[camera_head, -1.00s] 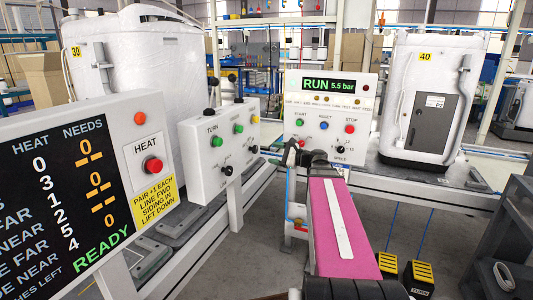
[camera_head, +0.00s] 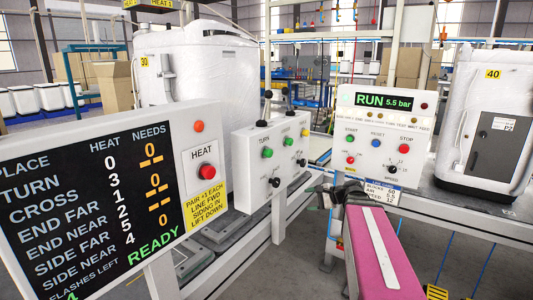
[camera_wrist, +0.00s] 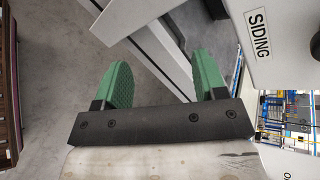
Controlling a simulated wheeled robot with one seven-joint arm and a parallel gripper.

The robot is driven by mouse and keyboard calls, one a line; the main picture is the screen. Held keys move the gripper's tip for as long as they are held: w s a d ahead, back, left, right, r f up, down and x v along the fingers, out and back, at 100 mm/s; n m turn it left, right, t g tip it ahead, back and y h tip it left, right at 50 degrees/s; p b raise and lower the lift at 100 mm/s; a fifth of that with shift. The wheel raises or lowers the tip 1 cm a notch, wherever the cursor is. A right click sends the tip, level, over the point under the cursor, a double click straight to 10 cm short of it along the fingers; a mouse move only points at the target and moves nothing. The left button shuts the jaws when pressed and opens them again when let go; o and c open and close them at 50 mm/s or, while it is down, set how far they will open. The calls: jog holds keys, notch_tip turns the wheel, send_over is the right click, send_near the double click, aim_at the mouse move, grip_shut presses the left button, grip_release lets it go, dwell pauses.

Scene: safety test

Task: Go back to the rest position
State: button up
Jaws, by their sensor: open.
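My gripper (camera_wrist: 162,78) shows in the wrist view with its two green pads wide apart and nothing between them. Behind the pads are a white post and grey floor. In the head view my pink arm reaches forward from the bottom right. Its dark end (camera_head: 346,192) is in front of the RUN panel (camera_head: 384,133) and right of the lever box (camera_head: 270,150). The gripper's fingers are hard to make out there.
A HEAT and NEEDS board (camera_head: 90,200) reading READY, with a red HEAT button (camera_head: 205,172), stands at left. White machines 30 (camera_head: 205,70) and 40 (camera_head: 485,120) stand behind. In the wrist view, a white SIDING panel (camera_wrist: 225,25) is close to the right pad.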

jog(key=s+a+f+n+g+h, duration=0.1)
jog(key=s+f+n+g+h, duration=0.2)
jog(key=f, duration=0.6)
jog(key=s+a+f+n+g+h, duration=0.1)
jog(key=s+f+n+g+h, duration=0.2)
jog(key=s+f+n+h, duration=0.5)
notch_tip(320, 180, down, 2)
jog(key=shift+s+f+n, duration=0.1)
jog(key=shift+s+n, duration=0.4)
jog(key=shift+s, duration=0.3)
